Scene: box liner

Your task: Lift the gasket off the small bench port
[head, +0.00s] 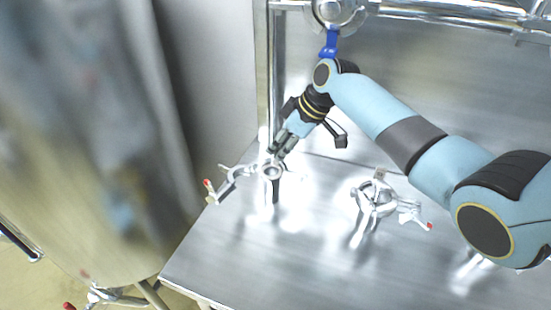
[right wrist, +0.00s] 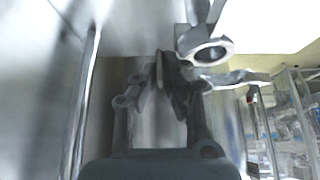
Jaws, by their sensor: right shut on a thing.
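The bench port (head: 273,171) near the left edge of the metal bench is a short upright tube with a round flanged mouth. It also shows in the right wrist view as a ring with a dark opening (right wrist: 210,53). My right gripper (head: 279,156) is at this port's rim, pointing down from above. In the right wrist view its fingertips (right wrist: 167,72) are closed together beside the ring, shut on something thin. I take this to be the gasket, which is mostly hidden by the fingers. My left gripper is not in view.
An open clamp with a red tip (head: 228,180) lies left of the port. A second port (head: 374,196) with an open clamp (head: 411,213) stands to the right. A large blurred metal vessel (head: 85,130) fills the left. A pipe (head: 450,14) crosses above; the bench front (head: 300,265) is clear.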

